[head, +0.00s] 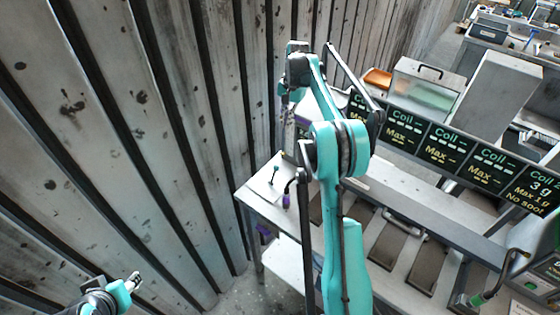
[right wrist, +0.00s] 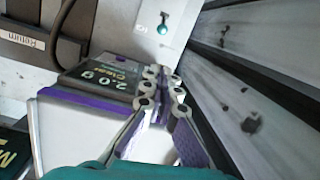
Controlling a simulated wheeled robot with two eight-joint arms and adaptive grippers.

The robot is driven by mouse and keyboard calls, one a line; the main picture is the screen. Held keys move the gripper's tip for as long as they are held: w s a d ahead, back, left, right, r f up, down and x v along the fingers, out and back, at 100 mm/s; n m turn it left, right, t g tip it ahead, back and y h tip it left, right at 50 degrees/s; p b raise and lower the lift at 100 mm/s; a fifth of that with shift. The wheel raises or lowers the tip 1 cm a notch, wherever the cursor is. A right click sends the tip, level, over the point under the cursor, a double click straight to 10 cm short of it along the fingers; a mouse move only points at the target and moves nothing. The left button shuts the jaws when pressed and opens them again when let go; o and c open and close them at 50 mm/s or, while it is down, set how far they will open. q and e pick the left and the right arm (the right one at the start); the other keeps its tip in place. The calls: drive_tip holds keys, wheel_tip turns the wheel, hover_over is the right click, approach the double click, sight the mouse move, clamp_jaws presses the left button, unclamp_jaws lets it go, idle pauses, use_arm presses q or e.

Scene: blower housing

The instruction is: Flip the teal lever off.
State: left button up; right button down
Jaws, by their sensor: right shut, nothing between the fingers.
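The teal lever is a small ball-ended lever on a light panel. In the right wrist view the teal lever (right wrist: 162,25) stands near the top centre, beyond my fingertips. In the head view the teal lever (head: 274,174) is on the left end of the pale bench top. My right gripper (right wrist: 163,88) is shut and empty, with a clear gap to the lever. In the head view the right gripper (head: 287,108) is small and partly hidden by my arm, above and beyond the lever. My left gripper (head: 134,281) is at the lower left, far from the lever; its jaws are too small to judge.
A purple-tipped lever (head: 287,199) stands close to the teal one. A dark sign reading "20 g Clear" (right wrist: 98,78) is beside my right fingers. A corrugated wall (head: 150,130) runs close on the left.

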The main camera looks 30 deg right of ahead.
drive_tip(key=a+f+b, duration=0.1)
drive_tip(key=f, duration=1.1)
drive_tip(key=a+f+b, duration=0.1)
drive_tip(key=f, duration=0.5)
drive_tip(key=shift+a+f+b, duration=0.3)
drive_tip(key=shift+f, duration=0.05)
drive_tip(key=shift+a+r, duration=0.1)
drive_tip(key=shift+s+a+r+h, duration=0.1)
drive_tip(key=shift+a+r+h, duration=0.05)
drive_tip(key=shift+h, duration=0.15)
drive_tip(key=shift+a+r+h, duration=0.1)
drive_tip(key=shift+a+h, duration=0.05)
drive_tip(key=shift+h, duration=0.15)
drive_tip(key=shift+s+a+r+t+h+b, duration=0.2)
drive_tip(key=shift+a+t+h+b, duration=0.1)
drive_tip(key=shift+a+h, duration=0.1)
drive_tip(key=shift+s+a+r+t+h+b, duration=0.15)
drive_tip(key=shift+a+t+h, duration=0.15)
drive_tip(key=shift+h, duration=0.1)
drive_tip(key=a+t+h+b, duration=0.1)
drive_tip(key=a+h+b, duration=0.1)
drive_tip(key=t+h+b, duration=0.2)
drive_tip(key=h+b, duration=0.3)
approach(274, 174)
drive_tip(key=shift+w+d+f, duration=0.55)
drive_tip(key=shift+w+f, duration=0.3)
drive_tip(key=shift+a+f, duration=0.1)
